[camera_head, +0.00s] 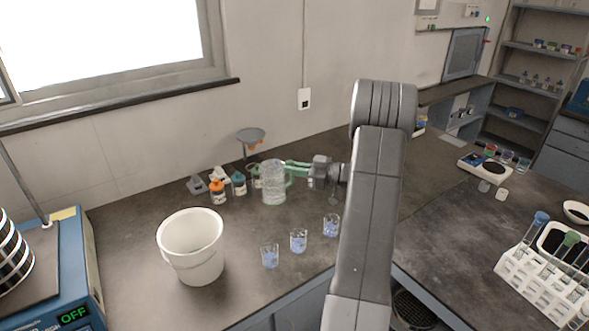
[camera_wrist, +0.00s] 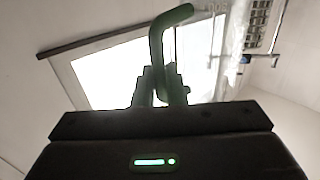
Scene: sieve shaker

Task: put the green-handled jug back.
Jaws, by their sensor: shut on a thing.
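The clear jug (camera_head: 272,184) stands upright at the middle of the dark counter, with its green handle (camera_head: 290,180) on its right side. My gripper (camera_head: 298,165) reaches in from the right and is shut on the handle. In the wrist view the green handle (camera_wrist: 172,22) rises from between the two fingers (camera_wrist: 162,78). I cannot tell whether the jug's base touches the counter or hangs just above it.
Three small beakers with blue contents (camera_head: 298,241) stand in front of the jug. A white bucket (camera_head: 192,250) is front left. Small bottles (camera_head: 218,191) and a stand with a grey dish (camera_head: 251,135) are close behind left. A tube rack (camera_head: 540,285) stands on the right counter.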

